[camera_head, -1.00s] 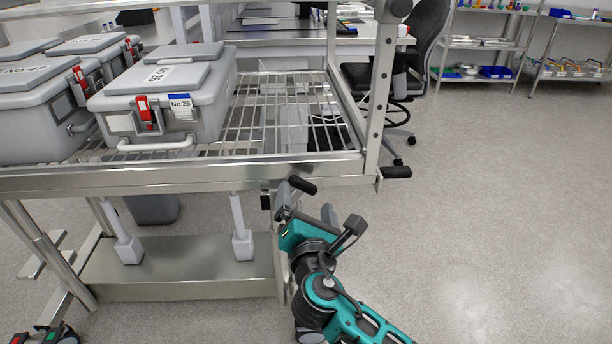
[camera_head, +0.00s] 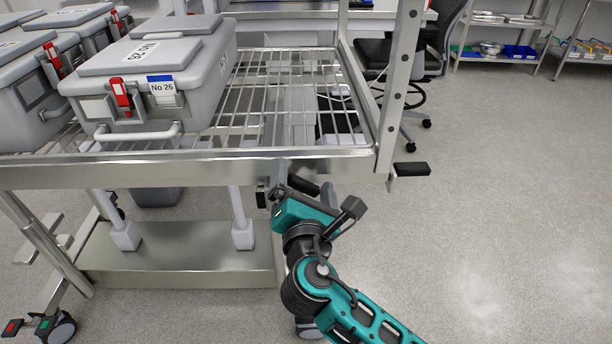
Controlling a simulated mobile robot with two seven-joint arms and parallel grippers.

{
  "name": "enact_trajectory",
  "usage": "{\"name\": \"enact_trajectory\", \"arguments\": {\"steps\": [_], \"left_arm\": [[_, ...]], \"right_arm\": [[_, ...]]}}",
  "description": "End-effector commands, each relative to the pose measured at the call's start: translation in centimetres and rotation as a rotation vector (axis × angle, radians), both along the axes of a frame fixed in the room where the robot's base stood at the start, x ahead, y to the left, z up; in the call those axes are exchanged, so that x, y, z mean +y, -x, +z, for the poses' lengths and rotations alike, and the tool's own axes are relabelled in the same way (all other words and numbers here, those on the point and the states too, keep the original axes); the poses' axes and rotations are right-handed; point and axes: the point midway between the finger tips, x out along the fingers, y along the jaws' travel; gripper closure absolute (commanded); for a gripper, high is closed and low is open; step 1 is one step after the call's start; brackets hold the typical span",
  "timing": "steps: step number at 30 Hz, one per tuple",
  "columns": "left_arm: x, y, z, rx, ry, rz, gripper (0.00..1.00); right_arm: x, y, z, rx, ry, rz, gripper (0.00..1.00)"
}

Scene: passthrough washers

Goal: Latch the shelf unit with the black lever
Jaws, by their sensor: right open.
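The shelf unit (camera_head: 200,170) is a metal frame with a wire deck. A short black lever (camera_head: 305,185) sticks out below its front rail. My right gripper (camera_head: 303,181) is open at this lever, with one finger on each side of it in the picture. Whether the fingers touch the lever cannot be told. A second black lever (camera_head: 411,169) sits on a bracket at the right corner of the frame, apart from the gripper. My left gripper is not in view.
A grey case labelled No 26 (camera_head: 150,75) stands on the deck, with more grey cases to its left. The wire deck right of it is empty. A dark chair (camera_head: 430,45) stands behind the frame. The floor (camera_head: 510,220) to the right is clear.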

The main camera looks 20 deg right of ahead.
Motion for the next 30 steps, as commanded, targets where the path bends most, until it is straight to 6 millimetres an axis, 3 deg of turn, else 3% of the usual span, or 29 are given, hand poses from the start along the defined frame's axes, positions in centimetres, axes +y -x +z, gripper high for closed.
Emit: {"name": "enact_trajectory", "arguments": {"steps": [11, 30], "left_arm": [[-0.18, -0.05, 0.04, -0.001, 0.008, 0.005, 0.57], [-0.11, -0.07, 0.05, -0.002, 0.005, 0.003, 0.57]], "right_arm": [[0.1, 0.1, 0.01, 0.0, 0.0, 0.0, 0.06], [0.07, 0.08, -0.01, 0.0, 0.0, 0.0, 0.68]]}}
